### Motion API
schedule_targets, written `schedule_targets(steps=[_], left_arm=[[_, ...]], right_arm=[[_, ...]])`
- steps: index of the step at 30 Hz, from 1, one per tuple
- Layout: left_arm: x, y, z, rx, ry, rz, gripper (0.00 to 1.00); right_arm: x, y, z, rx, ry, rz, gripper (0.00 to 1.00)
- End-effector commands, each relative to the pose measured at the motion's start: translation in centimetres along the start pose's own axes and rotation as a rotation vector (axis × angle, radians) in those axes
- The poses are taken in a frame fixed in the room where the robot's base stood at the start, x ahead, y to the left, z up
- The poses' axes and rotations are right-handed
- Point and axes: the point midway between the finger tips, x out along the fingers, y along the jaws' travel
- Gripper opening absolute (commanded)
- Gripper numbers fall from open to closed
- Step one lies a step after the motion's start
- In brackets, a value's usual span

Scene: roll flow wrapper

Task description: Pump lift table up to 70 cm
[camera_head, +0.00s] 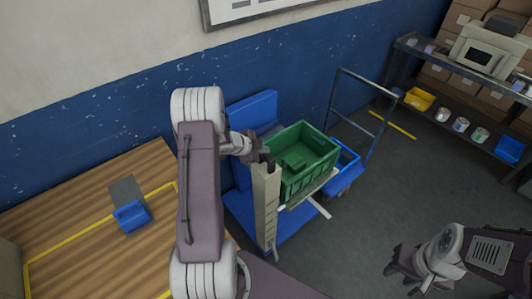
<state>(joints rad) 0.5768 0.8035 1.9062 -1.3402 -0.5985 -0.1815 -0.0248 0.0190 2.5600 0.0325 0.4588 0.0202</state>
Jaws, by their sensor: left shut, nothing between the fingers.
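What looks like the lift table is a blue piece of equipment (284,226) on the floor by the blue wall. A beige upright post (266,205) stands at its front. A green crate (309,153) is beside and behind the post, on a light-edged support. My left gripper (264,160) is shut and empty at the top of the post; I cannot tell if it touches it. No pump handle or height reading can be made out. My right gripper (398,275) is low at the lower right, over bare floor, away from the equipment; its jaw opening is unclear.
A wooden surface (75,225) with a blue object (131,216) is at left. Shelving (455,112) is at the right. Grey floor lies clear between.

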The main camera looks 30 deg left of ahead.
Motion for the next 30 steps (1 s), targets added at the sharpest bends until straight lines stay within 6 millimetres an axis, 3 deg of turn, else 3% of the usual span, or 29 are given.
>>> schedule_targets(steps=[30], left_arm=[[0.92, 0.72, 0.70, 0.000, -0.001, 0.001, 0.00]], right_arm=[[1.03, 0.02, 0.11, 0.000, 0.000, 0.000, 0.36]])
